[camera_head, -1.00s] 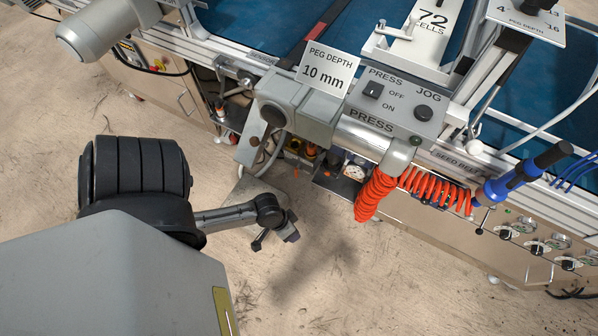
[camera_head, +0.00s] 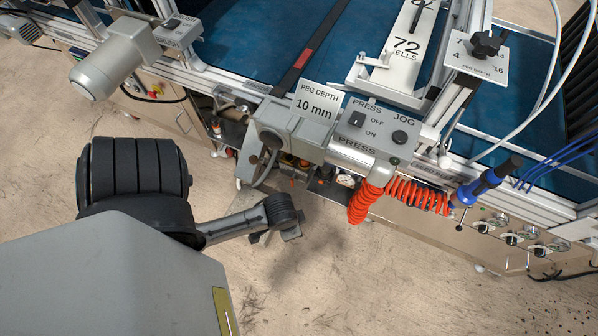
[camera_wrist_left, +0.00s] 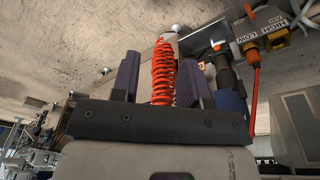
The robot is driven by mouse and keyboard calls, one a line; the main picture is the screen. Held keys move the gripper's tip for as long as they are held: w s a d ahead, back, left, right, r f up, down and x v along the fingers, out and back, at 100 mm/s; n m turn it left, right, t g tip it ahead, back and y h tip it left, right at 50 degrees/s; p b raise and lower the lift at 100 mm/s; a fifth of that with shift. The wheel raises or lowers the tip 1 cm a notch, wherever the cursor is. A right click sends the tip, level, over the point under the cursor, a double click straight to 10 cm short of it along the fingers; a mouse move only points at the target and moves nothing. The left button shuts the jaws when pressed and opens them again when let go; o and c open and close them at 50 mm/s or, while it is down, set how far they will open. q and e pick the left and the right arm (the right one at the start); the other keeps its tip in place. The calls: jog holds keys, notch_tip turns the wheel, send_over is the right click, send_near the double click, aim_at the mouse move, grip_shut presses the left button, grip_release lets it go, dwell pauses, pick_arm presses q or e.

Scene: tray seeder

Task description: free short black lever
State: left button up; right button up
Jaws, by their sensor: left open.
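My left gripper (camera_head: 284,234) is in front of the machine, low over the floor and apart from it. In the left wrist view, its two dark fingers (camera_wrist_left: 156,80) stand apart with nothing held; the red coiled hose (camera_wrist_left: 163,75) shows behind the gap. I cannot pick out the short black lever with certainty. A thin stem with a small black tip (camera_head: 460,228) stands at the machine front beside the blue-and-black hand tool (camera_head: 485,182). A grey crank piece (camera_head: 249,154) hangs left of the press housing. My right gripper is not in view.
The press switch box (camera_head: 378,130) and the 10 mm peg depth sign (camera_head: 318,101) overhang the front. The red coil (camera_head: 365,203) hangs below them. A motor (camera_head: 115,62) juts out at the left. Bare floor (camera_head: 350,285) lies open in front.

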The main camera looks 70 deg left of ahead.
pick_arm(q)
notch_tip(320, 180, up, 7)
jog(key=w+d+p, duration=0.1)
jog(key=p, duration=0.3)
jog(key=shift+w+d+f+t+p, duration=0.2)
jog(key=shift+w+t+p, duration=0.1)
jog(key=shift+w, duration=0.05)
notch_tip(320, 180, up, 52)
jog(key=s+d+m+t+p, duration=0.1)
jog(key=d+p, duration=0.1)
jog(key=p, duration=4.1)
jog(key=shift+s+f+m+p, duration=0.25)
jog(key=shift+s+m+p, duration=0.05)
jog(key=shift+s+p, duration=0.05)
jog(key=shift+d, duration=0.1)
